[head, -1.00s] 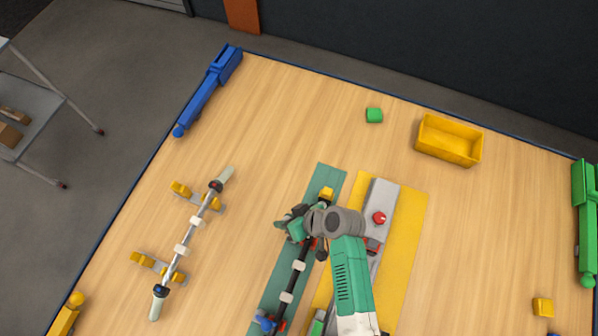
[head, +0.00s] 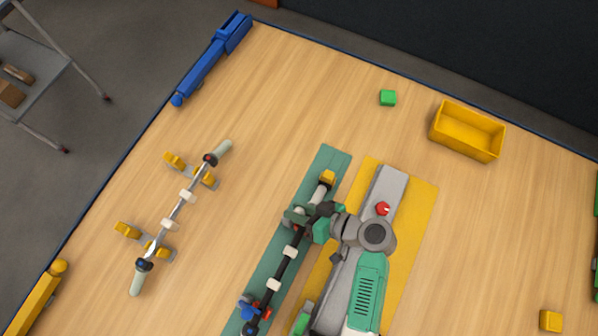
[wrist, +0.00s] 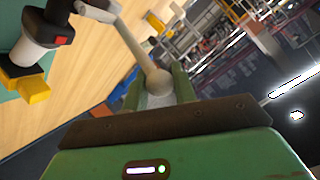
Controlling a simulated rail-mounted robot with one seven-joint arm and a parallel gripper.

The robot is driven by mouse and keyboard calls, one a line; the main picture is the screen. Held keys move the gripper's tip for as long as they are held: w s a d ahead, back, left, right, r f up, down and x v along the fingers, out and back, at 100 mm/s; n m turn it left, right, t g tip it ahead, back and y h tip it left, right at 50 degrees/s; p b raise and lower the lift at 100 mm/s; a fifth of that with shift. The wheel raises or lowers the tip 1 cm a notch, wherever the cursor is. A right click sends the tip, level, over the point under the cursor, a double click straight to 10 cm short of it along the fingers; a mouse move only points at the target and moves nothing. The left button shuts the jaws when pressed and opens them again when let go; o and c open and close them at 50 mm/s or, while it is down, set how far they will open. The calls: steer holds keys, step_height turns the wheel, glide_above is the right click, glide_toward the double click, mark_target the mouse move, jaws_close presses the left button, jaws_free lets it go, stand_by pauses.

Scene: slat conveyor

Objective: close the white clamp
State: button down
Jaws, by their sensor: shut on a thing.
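My gripper (head: 297,215) is over the upper half of the dark rod (head: 285,266) on the green mat (head: 336,158). In the wrist view its green fingers (wrist: 157,92) are shut around the pale ball knob (wrist: 160,79) of a lever. The lever, taken as the white clamp's handle (wrist: 137,44), slants up and left to a white piece (wrist: 97,9). The clamp's jaw and seat are mostly hidden by my gripper in the head view. The rod's pale end (wrist: 35,48), with a red-marked dark collar, lies at a yellow rest (wrist: 35,88).
A blue clamp (head: 249,309) and a red part sit at the rod's lower end. A grey rail with a red button (head: 382,209) lies on the yellow mat (head: 420,205). A second rod (head: 178,208) lies left.

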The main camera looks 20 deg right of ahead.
steer(key=shift+s+f, duration=0.2)
steer(key=shift+f, duration=0.1)
steer(key=c, duration=1.2)
jaws_free()
steer(key=shift+s, duration=0.1)
steer(key=shift+o, duration=0.2)
steer(key=shift+r, duration=0.1)
steer(key=shift+d, duration=0.1)
steer(key=v, duration=0.7)
steer(key=shift+s+d, duration=0.2)
steer(key=shift+d, duration=0.1)
steer(key=shift+r, duration=0.15)
